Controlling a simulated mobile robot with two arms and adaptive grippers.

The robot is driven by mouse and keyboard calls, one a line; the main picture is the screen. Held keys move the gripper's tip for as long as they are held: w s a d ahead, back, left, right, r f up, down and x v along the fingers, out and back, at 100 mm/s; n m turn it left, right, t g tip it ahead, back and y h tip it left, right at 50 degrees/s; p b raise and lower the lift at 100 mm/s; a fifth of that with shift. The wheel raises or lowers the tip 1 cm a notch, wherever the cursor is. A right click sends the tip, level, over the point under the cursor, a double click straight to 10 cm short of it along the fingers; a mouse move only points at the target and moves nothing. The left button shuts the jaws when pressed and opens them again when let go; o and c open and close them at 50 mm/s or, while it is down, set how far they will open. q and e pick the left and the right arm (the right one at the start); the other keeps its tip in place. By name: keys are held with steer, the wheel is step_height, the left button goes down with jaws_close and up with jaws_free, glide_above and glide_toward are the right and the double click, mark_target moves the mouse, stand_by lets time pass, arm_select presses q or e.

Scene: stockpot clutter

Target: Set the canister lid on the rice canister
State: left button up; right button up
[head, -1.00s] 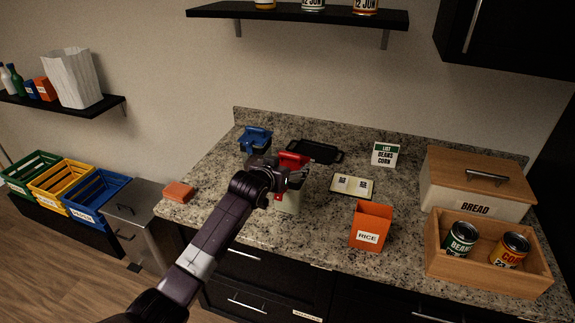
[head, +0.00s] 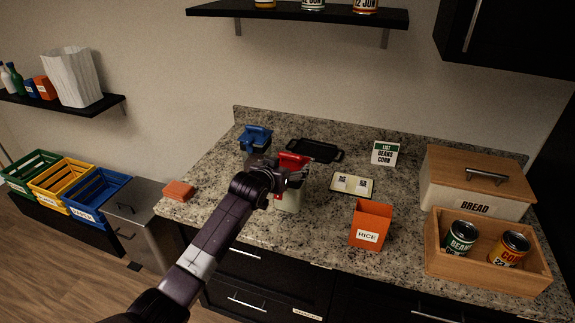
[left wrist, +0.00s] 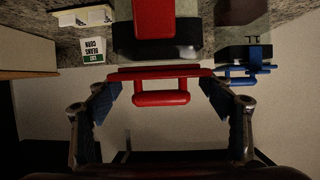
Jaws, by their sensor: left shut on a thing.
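My left gripper (head: 284,176) is shut on a red lid (head: 293,161) at the middle of the counter. In the left wrist view the lid's red handle (left wrist: 162,98) shows between the two fingers (left wrist: 160,112). A pale canister (head: 290,200) stands directly below the lid, partly hidden by my gripper and arm. Whether the lid touches its rim is hidden. An open orange container (head: 371,224) labelled RICE stands upright to the right, apart from the gripper. My right gripper is not in view.
A blue-topped container (head: 256,138) and a black tray (head: 314,150) are behind. A bread box (head: 477,180) and wooden crate (head: 432,250) with cans fill the right end. An orange block (head: 178,191) is left.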

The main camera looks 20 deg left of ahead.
arm_select(q)
steer(key=shift+f, duration=0.5)
steer(key=o, duration=1.2)
